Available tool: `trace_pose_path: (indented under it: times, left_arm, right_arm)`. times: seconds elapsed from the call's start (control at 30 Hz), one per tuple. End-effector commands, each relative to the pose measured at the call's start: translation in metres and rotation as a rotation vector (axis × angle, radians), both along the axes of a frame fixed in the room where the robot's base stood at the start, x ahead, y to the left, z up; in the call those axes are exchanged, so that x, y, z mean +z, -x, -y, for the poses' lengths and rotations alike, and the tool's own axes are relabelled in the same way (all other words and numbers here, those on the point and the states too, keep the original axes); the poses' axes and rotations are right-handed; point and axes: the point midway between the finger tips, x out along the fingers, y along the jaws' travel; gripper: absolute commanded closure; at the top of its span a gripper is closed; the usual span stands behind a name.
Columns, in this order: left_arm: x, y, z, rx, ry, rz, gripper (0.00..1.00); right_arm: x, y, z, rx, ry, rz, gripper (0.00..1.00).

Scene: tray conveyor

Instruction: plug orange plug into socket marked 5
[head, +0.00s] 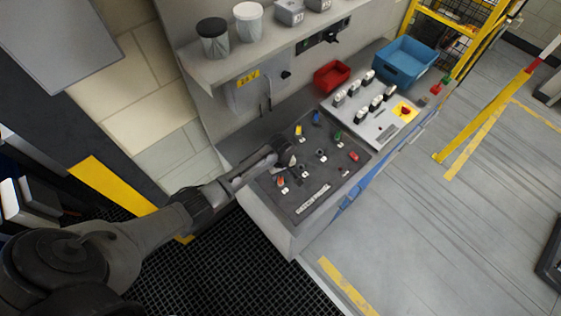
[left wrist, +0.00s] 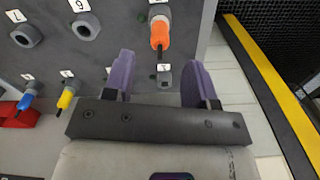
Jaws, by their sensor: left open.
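The orange plug (left wrist: 160,33) shows in the left wrist view at the top, beyond the gap between my left fingertips. In the head view it is a small orange spot (head: 280,181) on the dark socket panel (head: 318,196). My left gripper (left wrist: 159,68) is open with nothing between its two purple fingers. In the head view the left gripper (head: 284,157) is over the panel's left part, near the orange plug. Dark round sockets (left wrist: 27,35) with white number labels show on the panel. I cannot make out which socket is marked 5. My right gripper is out of view.
A blue plug (left wrist: 25,101) and a yellow plug (left wrist: 66,97) are on the panel. Red (head: 353,156) and green (head: 337,135) pieces are at its right. A switch panel (head: 361,116), red bin (head: 332,75) and blue bin (head: 405,61) stand behind. A shelf (head: 265,47) overhangs the back.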

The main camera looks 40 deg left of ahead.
Motion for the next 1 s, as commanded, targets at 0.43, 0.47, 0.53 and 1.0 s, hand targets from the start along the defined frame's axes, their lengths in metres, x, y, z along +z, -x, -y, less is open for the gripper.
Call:
trace_pose_path:
  times: [0.43,0.47,0.53,1.0]
  left_arm:
    - [0.067,0.0,0.0,0.0,0.001,0.002,0.48]
    - [0.069,0.0,0.0,0.0,0.001,0.001,0.48]
    - [0.073,0.0,0.0,0.0,0.0,0.001,0.48]
    - [0.076,0.0,0.0,0.001,0.001,0.0,0.48]
  right_arm:
    - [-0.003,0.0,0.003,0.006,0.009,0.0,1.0]
    - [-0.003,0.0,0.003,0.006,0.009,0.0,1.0]
    - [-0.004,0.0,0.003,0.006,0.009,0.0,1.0]
    - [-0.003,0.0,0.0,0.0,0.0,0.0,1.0]
